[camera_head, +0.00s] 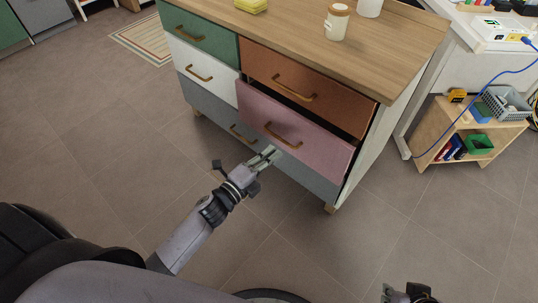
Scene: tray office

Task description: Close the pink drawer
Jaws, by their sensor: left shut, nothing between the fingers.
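The pink drawer (315,146) is in the right column of the wooden-topped dresser, below an orange drawer (330,94). It stands pulled out, with a dark gap showing above its front. Its bronze handle (283,137) faces me.
The dresser top (290,30) holds a yellow sponge (250,5) and a lidded jar (337,22). A low wooden shelf (440,130) and a blue cable (478,91) are at the right. The tiled floor (90,170) is open at the left and front.

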